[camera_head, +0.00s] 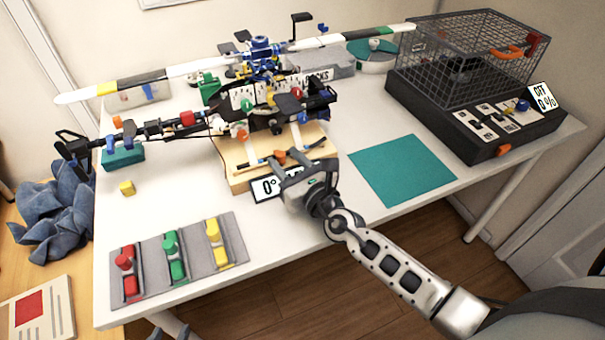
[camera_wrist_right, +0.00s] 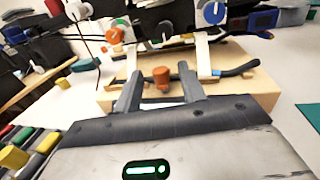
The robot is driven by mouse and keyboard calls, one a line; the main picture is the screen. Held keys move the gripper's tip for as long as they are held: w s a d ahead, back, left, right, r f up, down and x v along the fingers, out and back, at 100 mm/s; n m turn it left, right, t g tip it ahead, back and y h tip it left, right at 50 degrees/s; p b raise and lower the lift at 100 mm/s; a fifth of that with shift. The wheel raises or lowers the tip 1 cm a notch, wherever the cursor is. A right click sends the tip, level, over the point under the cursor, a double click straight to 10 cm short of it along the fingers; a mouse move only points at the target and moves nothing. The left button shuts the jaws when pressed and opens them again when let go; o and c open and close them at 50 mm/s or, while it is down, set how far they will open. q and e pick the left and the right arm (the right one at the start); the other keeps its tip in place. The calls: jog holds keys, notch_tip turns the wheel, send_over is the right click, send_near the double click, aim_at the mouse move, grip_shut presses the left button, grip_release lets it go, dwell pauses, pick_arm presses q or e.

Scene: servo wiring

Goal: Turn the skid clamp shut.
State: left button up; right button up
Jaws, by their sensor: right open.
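The skid clamp's orange knob (camera_head: 279,157) sits by the dark skid tube on the front of the wooden block (camera_head: 240,183), under the model helicopter (camera_head: 262,100). The right wrist view shows the orange knob (camera_wrist_right: 161,77) upright between my fingers. My right gripper (camera_head: 300,170) reaches in from the front right. It is open, with one finger on each side of the knob (camera_wrist_right: 160,90), and a gap shows on both sides. A small grey part of my left gripper (camera_head: 172,330) shows at the bottom edge, mostly cut off.
A sign reading 0° (camera_head: 265,189) leans at the block's front, partly behind my right gripper. A grey board (camera_head: 200,262) with red, green and yellow levers lies front left. A teal mat (camera_head: 400,168) and a wire cage (camera_head: 470,60) are to the right. A yellow cube (camera_head: 127,188) lies left.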

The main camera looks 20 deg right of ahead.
jog(key=b+v, duration=0.2)
jog(key=v, duration=1.2)
jog(key=shift+s+d, duration=0.1)
jog(key=shift+s, duration=0.3)
jog(key=shift+s+d, duration=0.1)
jog(key=shift+s, duration=0.25)
